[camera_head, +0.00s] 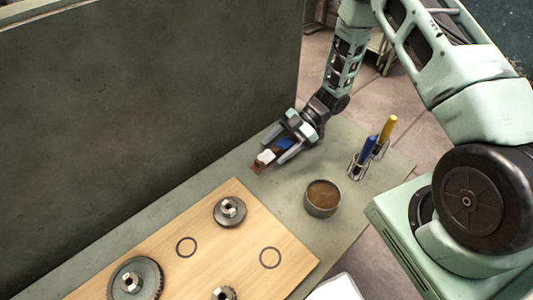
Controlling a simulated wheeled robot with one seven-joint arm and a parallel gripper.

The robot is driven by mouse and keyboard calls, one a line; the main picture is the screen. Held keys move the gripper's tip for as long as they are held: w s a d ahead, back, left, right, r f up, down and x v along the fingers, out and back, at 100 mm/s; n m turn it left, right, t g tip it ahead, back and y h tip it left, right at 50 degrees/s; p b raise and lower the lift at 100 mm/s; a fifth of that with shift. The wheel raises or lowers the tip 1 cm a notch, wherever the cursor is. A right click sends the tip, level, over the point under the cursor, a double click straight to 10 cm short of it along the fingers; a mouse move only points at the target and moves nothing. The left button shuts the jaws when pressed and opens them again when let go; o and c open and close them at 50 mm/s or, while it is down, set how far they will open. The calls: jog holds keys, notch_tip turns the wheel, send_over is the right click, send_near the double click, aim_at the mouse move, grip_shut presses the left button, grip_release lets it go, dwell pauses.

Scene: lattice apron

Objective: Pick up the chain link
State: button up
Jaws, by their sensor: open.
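My gripper (273,152) is low over the green-grey table, near the dark wall, with its two fingers apart. Between and just beyond the fingertips are a small white piece (265,157), a blue piece (285,144) and a flat brown piece (260,168). They are too small and partly covered by the fingers, so I cannot tell which, if any, is the chain link, or whether the fingers touch them.
A wooden board (217,223) with gears and two dark rings lies at the front left. A round cup (322,199) with brown contents stands right of my gripper. A holder (358,168) with blue and yellow handled tools stands farther right. The tall dark wall (150,110) bounds the left.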

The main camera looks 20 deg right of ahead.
aim_at(267, 156)
jog(key=shift+x, duration=1.4)
jog(key=c, duration=1.2)
jog(key=o, duration=1.2)
jog(key=shift+d, duration=0.1)
